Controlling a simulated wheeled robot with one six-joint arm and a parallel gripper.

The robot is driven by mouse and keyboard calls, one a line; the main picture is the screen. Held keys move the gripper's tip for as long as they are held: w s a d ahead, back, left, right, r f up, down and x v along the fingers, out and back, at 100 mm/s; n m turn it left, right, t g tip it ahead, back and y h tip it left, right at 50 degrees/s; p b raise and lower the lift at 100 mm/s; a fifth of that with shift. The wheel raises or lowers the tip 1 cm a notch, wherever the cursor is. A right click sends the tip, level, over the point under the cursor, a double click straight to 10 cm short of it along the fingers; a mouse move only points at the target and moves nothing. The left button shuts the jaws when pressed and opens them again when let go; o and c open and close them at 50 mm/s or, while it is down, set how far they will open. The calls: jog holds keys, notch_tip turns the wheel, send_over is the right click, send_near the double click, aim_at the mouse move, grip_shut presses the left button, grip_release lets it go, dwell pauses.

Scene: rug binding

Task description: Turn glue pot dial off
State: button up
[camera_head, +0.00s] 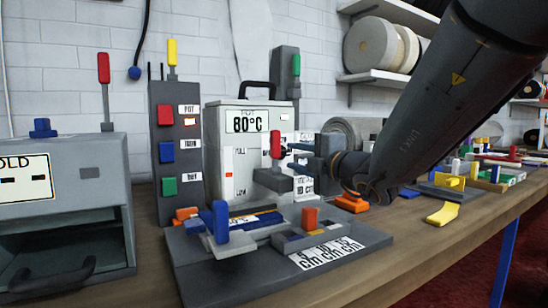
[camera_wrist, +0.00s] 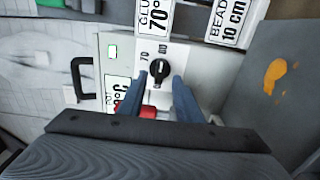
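The glue pot (camera_head: 222,150) is a pale grey box with a black handle on top. Its display (camera_head: 247,121) reads 80°C in the head view. In the wrist view its black dial (camera_wrist: 159,69) sits on a white plate with 70 and 80 marked beside it. My gripper (camera_wrist: 161,80) is open, with its two blue-grey fingers on either side of the dial, tips close to the panel. I cannot tell whether they touch the knob. In the head view my gripper (camera_head: 299,160) reaches the pot's front right side and the dial is hidden.
A red-topped lever (camera_head: 275,145) stands in front of the pot; red also shows between my fingers in the wrist view (camera_wrist: 148,111). A grey jig (camera_head: 230,272) lies in front. A switch panel (camera_head: 167,135) stands left. An orange patch (camera_wrist: 275,76) lies right in the wrist view.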

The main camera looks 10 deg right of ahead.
aim_at(285, 154)
jog(key=shift+x, duration=1.85)
grip_shut()
